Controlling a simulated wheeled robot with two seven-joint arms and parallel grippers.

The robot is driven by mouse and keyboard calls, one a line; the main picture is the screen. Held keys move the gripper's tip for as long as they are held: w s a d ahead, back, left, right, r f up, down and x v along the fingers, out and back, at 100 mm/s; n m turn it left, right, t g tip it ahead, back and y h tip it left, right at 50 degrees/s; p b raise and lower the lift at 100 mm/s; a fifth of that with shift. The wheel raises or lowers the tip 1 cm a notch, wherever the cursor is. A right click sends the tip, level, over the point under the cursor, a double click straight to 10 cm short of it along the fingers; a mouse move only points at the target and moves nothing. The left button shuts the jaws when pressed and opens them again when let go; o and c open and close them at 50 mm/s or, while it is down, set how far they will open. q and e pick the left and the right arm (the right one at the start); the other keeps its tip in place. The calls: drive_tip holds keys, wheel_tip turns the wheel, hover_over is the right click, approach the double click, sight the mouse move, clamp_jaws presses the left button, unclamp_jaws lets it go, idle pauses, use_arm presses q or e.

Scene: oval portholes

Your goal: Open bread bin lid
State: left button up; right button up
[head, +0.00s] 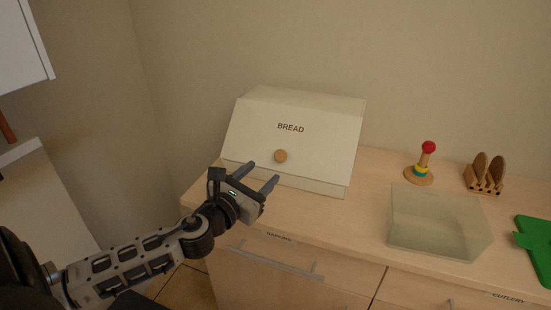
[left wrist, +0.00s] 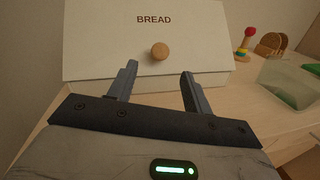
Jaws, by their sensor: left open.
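The cream bread bin (head: 290,135) stands on the wooden counter against the wall, with "BREAD" on its sloped front lid (head: 320,145). The lid is shut. A round wooden knob (head: 281,156) sits low on the lid's middle. My left gripper (head: 262,174) is open and empty, in front of the bin and just below the knob in the picture. In the left wrist view, the knob (left wrist: 160,51) shows beyond and between the two fingers (left wrist: 158,80), apart from them. My right gripper is in neither view.
On the counter to the right are a clear box (head: 438,225), a ring stacker with a red ball (head: 420,168), a wooden holder with brown pieces (head: 485,175) and a green board (head: 535,250). Drawers with a bar handle (head: 275,262) lie below the counter edge.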

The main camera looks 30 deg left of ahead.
sight(280, 156)
use_arm(q)
drive_tip(key=w, duration=0.7)
drive_tip(key=shift+w+a, duration=0.15)
clamp_jaws()
drive_tip(key=shift+p, duration=0.3)
drive_tip(key=shift+r, duration=0.1)
